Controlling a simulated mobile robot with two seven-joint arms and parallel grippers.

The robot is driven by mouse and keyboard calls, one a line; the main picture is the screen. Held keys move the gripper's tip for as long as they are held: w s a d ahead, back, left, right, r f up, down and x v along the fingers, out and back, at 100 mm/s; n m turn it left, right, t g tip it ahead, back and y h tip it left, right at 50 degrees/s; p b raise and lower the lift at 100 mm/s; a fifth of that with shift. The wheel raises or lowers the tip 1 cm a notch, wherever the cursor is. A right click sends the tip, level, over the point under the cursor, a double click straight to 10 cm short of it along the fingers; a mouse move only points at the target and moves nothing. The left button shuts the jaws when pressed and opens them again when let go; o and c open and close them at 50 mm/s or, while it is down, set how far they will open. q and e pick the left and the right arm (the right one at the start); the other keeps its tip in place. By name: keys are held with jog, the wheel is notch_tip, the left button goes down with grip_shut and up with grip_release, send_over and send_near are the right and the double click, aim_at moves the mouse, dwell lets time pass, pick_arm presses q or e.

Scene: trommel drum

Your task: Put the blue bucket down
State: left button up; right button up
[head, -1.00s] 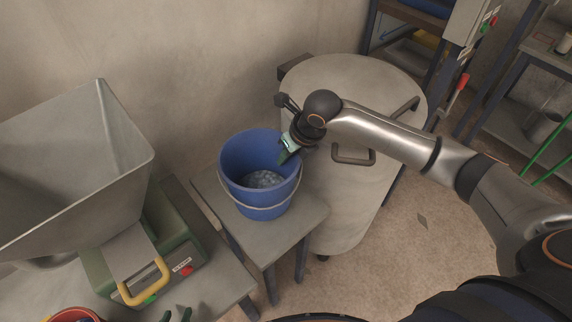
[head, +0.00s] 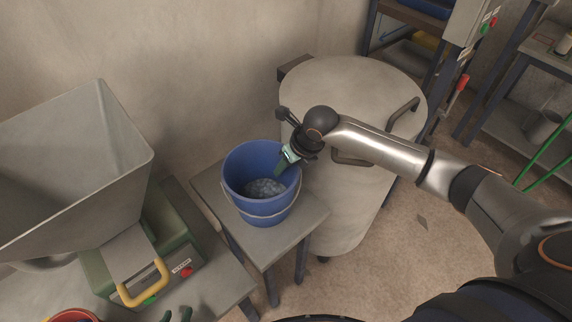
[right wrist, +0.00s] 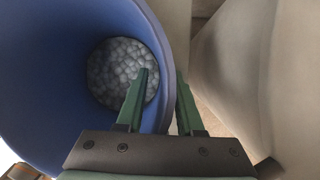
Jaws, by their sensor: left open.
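The blue bucket (head: 246,205) is upright over the small grey table (head: 307,222), with grey rounded pebbles (head: 264,188) in its bottom. Its base is at or very close to the tabletop; I cannot tell whether it touches. My right gripper (head: 284,166) is shut on the bucket's right rim. In the right wrist view the green fingers (right wrist: 163,78) straddle the blue wall (right wrist: 50,75), one inside and one outside. My left gripper (head: 176,315) shows only its green fingertips at the bottom edge, apart and empty.
A large pale drum (head: 345,88) with handles stands just right of the bucket. A green machine (head: 176,235) with a grey hopper (head: 80,165) and yellow handle stands left. The wall is behind. Shelving (head: 520,120) stands at the far right.

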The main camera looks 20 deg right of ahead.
pick_arm(q)
jog(key=shift+a+r+p, duration=0.1)
jog(key=shift+r+p, duration=0.6)
pick_arm(e)
jog(key=v, duration=1.2)
jog(key=shift+r, duration=0.2)
